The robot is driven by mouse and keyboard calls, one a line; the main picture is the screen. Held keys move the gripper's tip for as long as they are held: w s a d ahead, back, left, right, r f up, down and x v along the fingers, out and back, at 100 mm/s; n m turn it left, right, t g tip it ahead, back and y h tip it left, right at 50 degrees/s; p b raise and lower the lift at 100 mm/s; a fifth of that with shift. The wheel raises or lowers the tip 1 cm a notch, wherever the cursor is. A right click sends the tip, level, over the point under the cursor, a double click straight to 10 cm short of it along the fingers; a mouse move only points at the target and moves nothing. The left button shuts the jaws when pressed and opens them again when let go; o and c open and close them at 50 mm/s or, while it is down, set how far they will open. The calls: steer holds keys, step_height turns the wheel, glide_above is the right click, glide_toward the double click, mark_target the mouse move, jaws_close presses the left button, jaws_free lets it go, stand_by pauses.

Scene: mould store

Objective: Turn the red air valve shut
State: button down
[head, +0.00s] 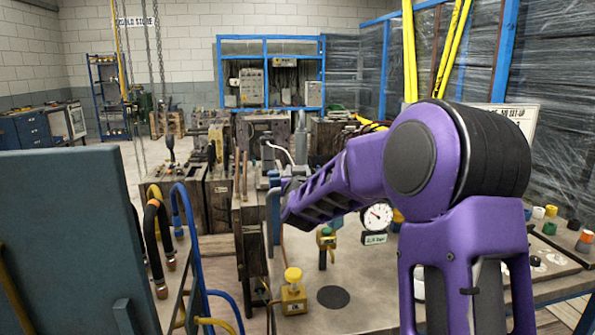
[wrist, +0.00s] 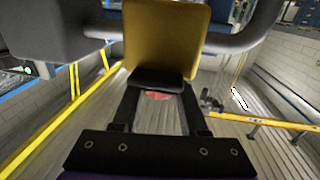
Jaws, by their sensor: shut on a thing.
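In the wrist view, my gripper (wrist: 158,84) is shut on the red air valve (wrist: 157,95). Only a small red patch of it shows between the dark fingers; the rest is hidden by them. A yellow block (wrist: 166,36) stands right behind the fingertips, in front of a grey pipe (wrist: 235,42). I cannot tell from this view how far the valve is turned. In the head view my purple arm reaches left across the bench, and its own links hide the gripper's end and the red valve.
The bench (head: 345,312) holds a yellow-knobbed valve block (head: 293,292), a green-and-yellow fitting (head: 326,240) and a round white gauge (head: 377,216). Blue and black hoses (head: 185,215) hang at left, beside a large dark panel (head: 75,240). Mould blocks stand behind.

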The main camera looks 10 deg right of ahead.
steer(key=m+h+p, duration=0.1)
steer(key=h, duration=0.1)
steer(key=m+g+h+p, duration=0.1)
steer(key=h, duration=0.1)
steer(key=m+g+h+p, duration=0.1)
steer(key=m+p, duration=0.1)
steer(key=shift+a+r+h, duration=0.2)
steer(key=shift+r+h, duration=0.05)
steer(key=shift+h, duration=0.15)
steer(key=m+g+h+p, duration=0.1)
steer(key=h, duration=0.1)
steer(key=m+g+h+p, duration=0.2)
steer(key=shift+d+f+m, duration=0.15)
steer(key=shift+f+m, duration=0.05)
steer(key=shift+m, duration=0.1)
steer(key=shift+h, duration=0.3)
steer(key=shift+d, duration=0.1)
steer(key=shift+c, duration=2.2)
jaws_free()
steer(key=v, duration=1.2)
steer(key=shift+r, duration=0.15)
